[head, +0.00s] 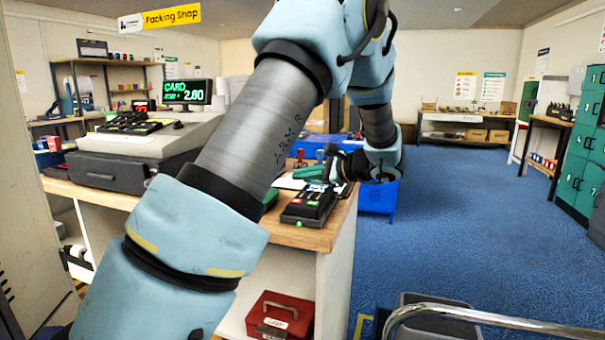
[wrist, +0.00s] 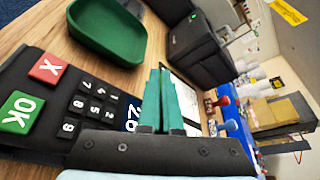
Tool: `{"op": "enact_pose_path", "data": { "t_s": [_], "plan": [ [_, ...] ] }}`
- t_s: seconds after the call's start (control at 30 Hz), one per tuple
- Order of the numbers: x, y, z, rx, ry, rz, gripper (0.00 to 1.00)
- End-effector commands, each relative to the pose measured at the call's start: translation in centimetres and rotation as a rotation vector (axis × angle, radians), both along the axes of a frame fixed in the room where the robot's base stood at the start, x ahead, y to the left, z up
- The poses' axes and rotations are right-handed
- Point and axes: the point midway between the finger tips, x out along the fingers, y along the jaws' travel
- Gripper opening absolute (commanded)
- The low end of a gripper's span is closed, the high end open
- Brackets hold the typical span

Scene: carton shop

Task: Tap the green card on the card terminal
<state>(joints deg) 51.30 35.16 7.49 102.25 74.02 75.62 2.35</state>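The card terminal (head: 309,207) is black and lies on the wooden counter, with its small lit screen towards my gripper. In the wrist view the terminal (wrist: 60,103) shows a red X key, a green OK key, number keys and part of a lit amount. My gripper (head: 330,168) is just above the terminal's screen end. I cannot tell whether the card touches the terminal.
A green dish (wrist: 105,32) stands beside the terminal, mostly hidden by my arm in the head view. A cash register (head: 140,150) stands to the left, with a customer display (head: 187,92) reading CARD 2.60. Stamps stand behind the terminal. A red cash box (head: 280,318) sits below the counter.

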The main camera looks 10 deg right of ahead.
Motion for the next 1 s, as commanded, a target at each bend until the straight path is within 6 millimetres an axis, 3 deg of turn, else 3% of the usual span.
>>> {"op": "enact_pose_path", "data": {
  "t_s": [0.27,0.83,1.0],
  "plan": [
    [0.0,0.0,1.0,-0.001,-0.001,0.0,0.0],
    [0.0,0.0,9.2,0.0,-0.001,0.0,0.0],
    [0.0,0.0,10.2,-0.001,-0.001,0.0,0.0]
  ]
}}
